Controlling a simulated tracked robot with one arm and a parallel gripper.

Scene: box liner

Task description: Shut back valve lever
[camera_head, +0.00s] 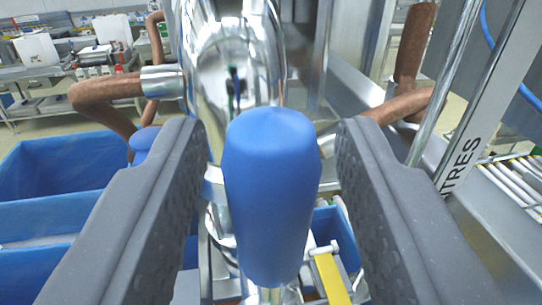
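A blue valve lever handle (268,195) stands upright in the middle of the view, close to the camera. My gripper (270,145) is open, with one dark grey finger on each side of the handle. A gap shows between the handle and each finger, so neither appears to touch it. Behind the handle is a shiny steel pipe body (228,60). A second blue knob (143,140) shows behind the left finger, mostly hidden. I cannot tell which of the two is the back lever.
Brown hoses (105,92) join the steel pipe at the left, with another hose (400,105) at the right. Blue bins (60,165) lie at the lower left. A steel post marked "TRES" (475,120) and a roller conveyor (515,180) stand at the right.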

